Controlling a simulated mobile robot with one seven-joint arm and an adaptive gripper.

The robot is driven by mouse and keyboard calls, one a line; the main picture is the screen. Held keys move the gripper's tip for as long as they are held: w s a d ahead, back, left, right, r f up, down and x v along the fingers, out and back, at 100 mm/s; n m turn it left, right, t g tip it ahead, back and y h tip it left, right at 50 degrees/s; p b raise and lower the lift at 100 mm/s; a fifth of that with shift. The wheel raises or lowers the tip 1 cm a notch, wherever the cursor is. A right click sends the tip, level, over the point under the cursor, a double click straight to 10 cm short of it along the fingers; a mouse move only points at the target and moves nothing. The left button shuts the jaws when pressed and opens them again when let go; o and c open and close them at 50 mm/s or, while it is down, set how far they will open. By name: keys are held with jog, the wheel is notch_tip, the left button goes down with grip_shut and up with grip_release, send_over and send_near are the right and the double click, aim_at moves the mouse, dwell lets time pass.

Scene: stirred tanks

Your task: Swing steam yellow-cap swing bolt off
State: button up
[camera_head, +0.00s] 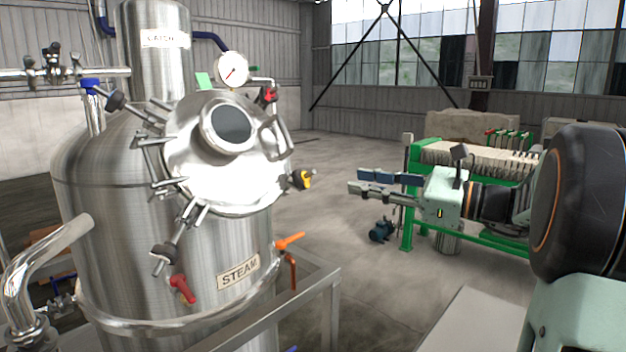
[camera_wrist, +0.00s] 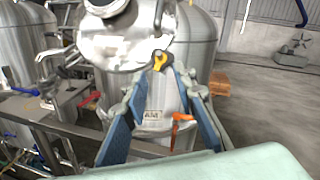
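The steam tank (camera_head: 120,235) is a steel vessel with a STEAM plate (camera_head: 238,272); it also shows in the wrist view (camera_wrist: 150,100). Its round lid (camera_head: 225,180) has a sight glass and several swing bolts around the rim. The yellow-cap swing bolt (camera_head: 303,179) sticks out at the lid's right edge. In the wrist view its yellow cap (camera_wrist: 161,61) lies just beyond the fingertips. My gripper (camera_head: 354,180) is to the right of the bolt, pointing at it, apart from it. In the wrist view its fingers (camera_wrist: 159,82) are spread, with nothing between them.
Black-capped bolts, such as the lower one (camera_head: 164,255), surround the lid. A red valve handle (camera_head: 182,289) and an orange handle (camera_head: 290,241) are on the tank's lower front. A grey rail (camera_head: 290,300) runs before it. A green-framed machine (camera_head: 407,215) stands behind my arm.

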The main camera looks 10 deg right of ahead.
jog(key=p+x, duration=0.1)
jog(key=x, duration=0.9)
jog(key=shift+p, duration=0.35)
jog(key=shift+a, duration=0.15)
jog(key=shift+c, duration=0.5)
grip_shut()
